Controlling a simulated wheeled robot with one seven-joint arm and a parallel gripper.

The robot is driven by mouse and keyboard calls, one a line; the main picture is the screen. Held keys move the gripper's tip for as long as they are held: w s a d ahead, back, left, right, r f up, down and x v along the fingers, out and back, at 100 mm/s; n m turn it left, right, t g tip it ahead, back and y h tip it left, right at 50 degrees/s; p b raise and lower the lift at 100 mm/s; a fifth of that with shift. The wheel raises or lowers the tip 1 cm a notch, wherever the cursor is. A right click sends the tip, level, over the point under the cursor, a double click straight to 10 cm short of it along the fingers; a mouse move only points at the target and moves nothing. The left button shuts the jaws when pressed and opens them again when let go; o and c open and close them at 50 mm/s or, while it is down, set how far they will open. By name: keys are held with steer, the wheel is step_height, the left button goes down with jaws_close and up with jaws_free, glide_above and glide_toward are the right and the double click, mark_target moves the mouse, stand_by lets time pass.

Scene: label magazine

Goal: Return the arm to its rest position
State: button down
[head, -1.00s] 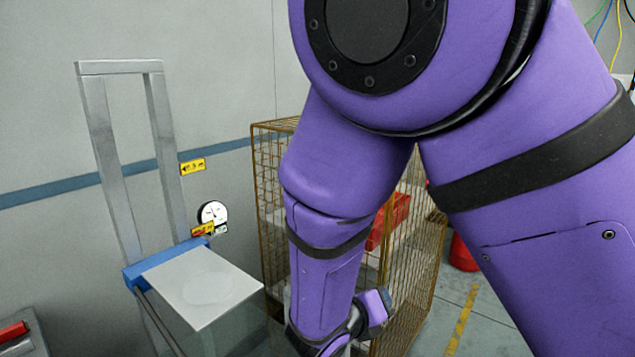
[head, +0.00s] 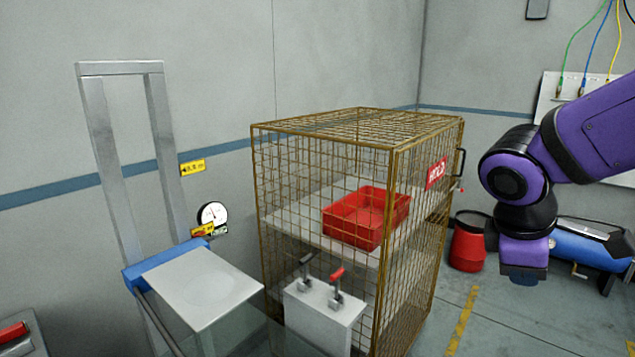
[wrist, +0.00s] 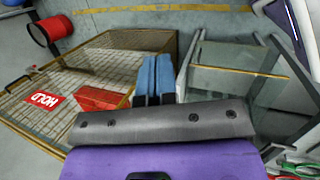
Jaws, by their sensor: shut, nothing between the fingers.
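My purple arm (head: 600,130) reaches in from the right edge of the head view, bent downward at its wrist. My gripper shows in the wrist view (wrist: 155,78) as two blue fingers side by side, closed together with nothing between them. In the head view its end hangs in front of the blue tank at the right, clear of the wire cage, and its fingers are hard to make out there.
A brass wire cage (head: 393,160) with a red sign holds a red bin (head: 349,226) on a shelf. A press-like frame (head: 104,150) is left. A red bucket (head: 466,247) and blue tank (head: 590,246) are right.

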steer(key=s+r+m+t+y, duration=0.4)
steer(key=s+r+m, duration=0.4)
steer(key=m, duration=0.3)
steer(key=shift+s+d, duration=0.25)
steer(key=shift+d, duration=0.1)
stand_by(0.4)
